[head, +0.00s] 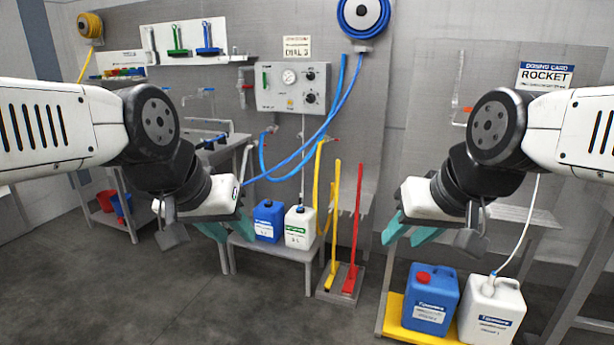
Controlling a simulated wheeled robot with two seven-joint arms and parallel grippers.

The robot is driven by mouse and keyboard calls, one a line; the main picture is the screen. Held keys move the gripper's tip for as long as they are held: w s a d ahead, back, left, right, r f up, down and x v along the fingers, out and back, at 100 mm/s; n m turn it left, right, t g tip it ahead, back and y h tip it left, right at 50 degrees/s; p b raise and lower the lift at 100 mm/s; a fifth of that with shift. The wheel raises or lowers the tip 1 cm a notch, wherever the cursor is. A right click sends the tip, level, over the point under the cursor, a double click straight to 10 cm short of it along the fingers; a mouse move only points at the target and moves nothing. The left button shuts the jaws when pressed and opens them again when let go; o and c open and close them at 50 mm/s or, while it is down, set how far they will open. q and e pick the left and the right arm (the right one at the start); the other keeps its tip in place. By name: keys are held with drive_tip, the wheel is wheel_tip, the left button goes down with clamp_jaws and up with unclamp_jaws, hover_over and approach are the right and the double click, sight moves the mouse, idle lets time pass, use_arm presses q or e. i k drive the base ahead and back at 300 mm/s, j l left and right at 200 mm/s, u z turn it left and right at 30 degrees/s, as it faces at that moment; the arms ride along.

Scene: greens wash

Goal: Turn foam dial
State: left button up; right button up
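A grey control panel (268,97) is on the back wall, with a round gauge (289,77), a green lever (265,80) and two black dials: an upper dial (310,76) and a lower dial (310,97). Labels too small to read leave unclear which is the foam dial. A sign (297,46) above the panel seems to read "DIAL 3". My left gripper (226,230) has teal fingers apart, empty, low and left of the panel. My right gripper (410,232) also has teal fingers apart, empty, low and right of the panel. Neither touches the dials.
A blue jug (268,220) and a white jug (299,228) stand on a low bench below the panel. Yellow (333,225) and red (355,220) handled tools stand beside it. Blue hoses (330,115) hang right of the panel. Larger blue (430,300) and white (491,312) canisters stand at lower right.

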sight(310, 98)
drive_tip(key=i+j+u, duration=0.1)
drive_tip(key=i+u, duration=0.2)
drive_tip(key=i, duration=0.25)
drive_tip(key=i+u, duration=0.3)
drive_tip(key=i, duration=0.3)
drive_tip(key=i+j+z, duration=0.3)
drive_tip(key=i, duration=0.2)
drive_tip(key=i+j+z, duration=0.3)
drive_tip(key=i, duration=0.2)
drive_tip(key=i+j+z, duration=0.5)
drive_tip(key=j, duration=0.15)
drive_tip(key=j+z, duration=0.2)
drive_tip(key=j, duration=0.2)
drive_tip(key=i+j+z, duration=0.25)
drive_tip(key=j, duration=0.15)
drive_tip(key=j+z, duration=0.25)
drive_tip(key=j, duration=0.2)
